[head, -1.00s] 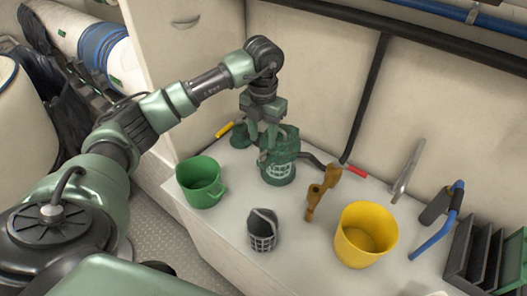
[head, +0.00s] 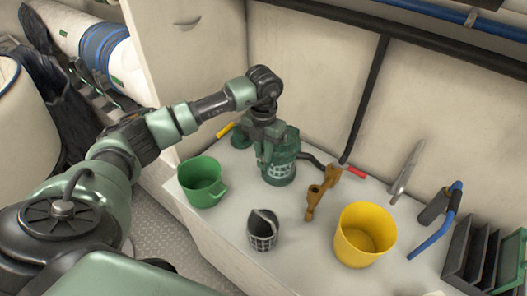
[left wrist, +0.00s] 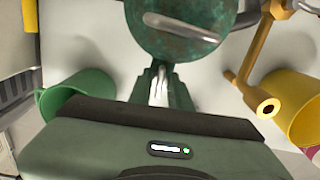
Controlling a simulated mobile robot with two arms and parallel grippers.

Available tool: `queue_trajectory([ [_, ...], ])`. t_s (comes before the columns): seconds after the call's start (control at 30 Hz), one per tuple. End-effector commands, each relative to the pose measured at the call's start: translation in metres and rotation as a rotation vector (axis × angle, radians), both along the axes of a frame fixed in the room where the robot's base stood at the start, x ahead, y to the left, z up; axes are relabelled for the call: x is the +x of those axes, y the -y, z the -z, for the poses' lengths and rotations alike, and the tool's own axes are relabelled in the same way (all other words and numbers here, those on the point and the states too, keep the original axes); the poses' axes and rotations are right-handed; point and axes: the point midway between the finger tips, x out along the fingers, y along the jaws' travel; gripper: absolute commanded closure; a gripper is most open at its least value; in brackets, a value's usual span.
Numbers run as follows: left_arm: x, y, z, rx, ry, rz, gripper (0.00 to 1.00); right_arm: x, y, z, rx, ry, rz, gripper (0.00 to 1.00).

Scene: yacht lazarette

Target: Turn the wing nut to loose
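A small pale metal piece (left wrist: 160,82), possibly the wing nut, shows at the near edge of the lid, between or just beyond my fingers. My left gripper (head: 264,155) points down at the strainer's left side. Its fingers (left wrist: 163,90) show small and dark; whether they close on the metal piece is unclear. My right gripper is out of view.
A green mug (head: 202,184) and a grey strainer basket (head: 263,232) stand close by in front. A brown fitting (head: 318,194), a yellow bucket (head: 364,236) and a red-ended lever (head: 354,172) lie to the right. The wall rises behind.

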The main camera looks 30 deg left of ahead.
Motion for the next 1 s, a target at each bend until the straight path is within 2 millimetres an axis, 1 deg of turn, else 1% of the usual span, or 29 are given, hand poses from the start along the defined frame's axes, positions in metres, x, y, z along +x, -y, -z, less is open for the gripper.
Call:
queue_trajectory([
  [0.13,0.001,-0.001,0.002,0.002,0.002,0.058,1.0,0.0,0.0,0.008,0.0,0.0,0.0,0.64],
  [0.27,0.001,0.0,0.003,0.002,0.003,0.186,1.0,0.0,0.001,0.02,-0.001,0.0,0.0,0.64],
  [0.4,0.0,0.0,0.001,0.002,0.002,0.271,1.0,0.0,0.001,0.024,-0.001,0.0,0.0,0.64],
  [0.7,0.0,0.0,-0.001,0.001,0.001,0.284,1.0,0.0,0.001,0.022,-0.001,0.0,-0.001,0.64],
  [0.73,0.0,0.0,-0.001,0.001,0.001,0.284,0.73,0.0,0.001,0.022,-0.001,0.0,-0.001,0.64],
  [0.77,0.0,0.0,-0.001,0.001,0.001,0.284,0.64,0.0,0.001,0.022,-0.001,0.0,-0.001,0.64],
  [0.8,0.0,0.0,-0.001,0.001,0.001,0.284,0.59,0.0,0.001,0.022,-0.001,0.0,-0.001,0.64],
  [1.0,0.0,0.0,-0.001,0.0,0.001,0.283,0.59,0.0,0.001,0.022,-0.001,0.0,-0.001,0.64],
])
